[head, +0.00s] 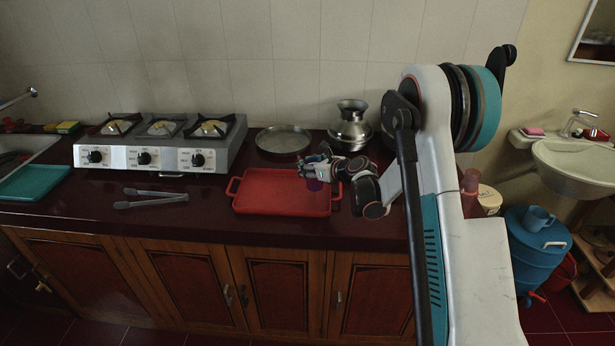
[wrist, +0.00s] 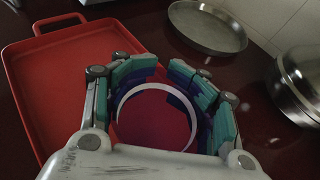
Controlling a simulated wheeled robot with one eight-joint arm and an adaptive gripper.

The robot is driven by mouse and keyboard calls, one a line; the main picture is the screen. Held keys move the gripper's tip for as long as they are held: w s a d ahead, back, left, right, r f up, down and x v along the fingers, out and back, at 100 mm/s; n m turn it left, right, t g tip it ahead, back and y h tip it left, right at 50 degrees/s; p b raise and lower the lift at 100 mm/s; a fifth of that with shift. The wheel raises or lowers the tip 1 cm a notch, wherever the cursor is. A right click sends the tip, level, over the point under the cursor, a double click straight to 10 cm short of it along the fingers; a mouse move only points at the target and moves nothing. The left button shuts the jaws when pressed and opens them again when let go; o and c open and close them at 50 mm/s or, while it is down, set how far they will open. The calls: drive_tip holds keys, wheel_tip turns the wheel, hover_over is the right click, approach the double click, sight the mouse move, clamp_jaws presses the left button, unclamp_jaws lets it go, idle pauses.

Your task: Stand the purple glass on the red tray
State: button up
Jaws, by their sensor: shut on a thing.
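The purple glass (head: 315,185) is held in my gripper (head: 318,170), over the right part of the red tray (head: 270,204) in the head view. In the wrist view my gripper (wrist: 158,82) is shut around the glass, and the pale round rim of the glass (wrist: 122,98) shows between the fingers. The red tray (wrist: 30,95) lies below and to the left there. The fingers hide much of the glass. I cannot tell whether its base touches the tray.
A round metal plate (head: 283,139) and a metal pot (head: 351,128) stand behind the tray. A gas stove (head: 160,157) and metal tongs (head: 150,200) are to the left. The left part of the tray is bare.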

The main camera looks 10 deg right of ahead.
drive_tip(key=shift+f+b, duration=0.45)
drive_tip(key=shift+f, duration=1.4)
drive_tip(key=shift+f, duration=0.1)
drive_tip(key=o, duration=1.4)
drive_tip(key=shift+r, duration=0.25)
drive_tip(key=p+v, duration=0.2)
drive_tip(key=v, duration=1)
